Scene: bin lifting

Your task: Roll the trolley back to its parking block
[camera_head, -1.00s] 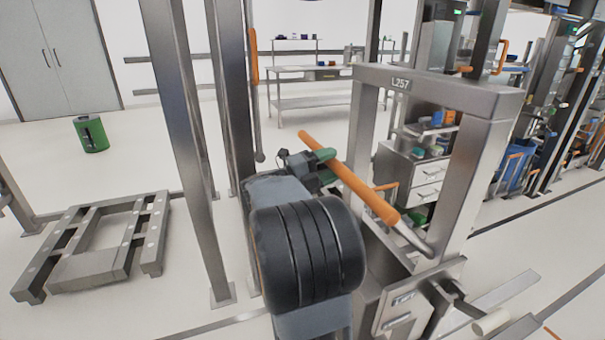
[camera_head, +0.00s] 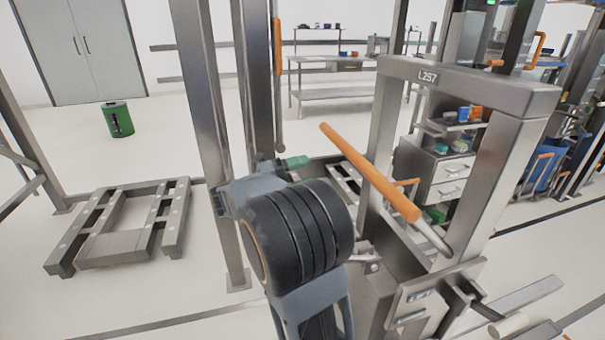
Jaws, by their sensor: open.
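A steel upright frame (camera_head: 470,88) with a label plate stands right of centre; I take it for the trolley. Its orange bar handle (camera_head: 372,173) slants down to the right on a metal stem. My gripper (camera_head: 297,162) is left of the handle, apart from it and empty. Only a green fingertip shows clearly; my black wrist and grey arm hide most of the gripper. A low steel slatted frame (camera_head: 122,228) lies on the floor at left. I cannot tell whether it is the parking block.
Steel posts (camera_head: 205,130) stand close to the left of my arm. A green canister (camera_head: 118,119) stands on the floor at the back left. A steel workbench (camera_head: 330,70) is at the back. The floor between the canister and the slatted frame is clear.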

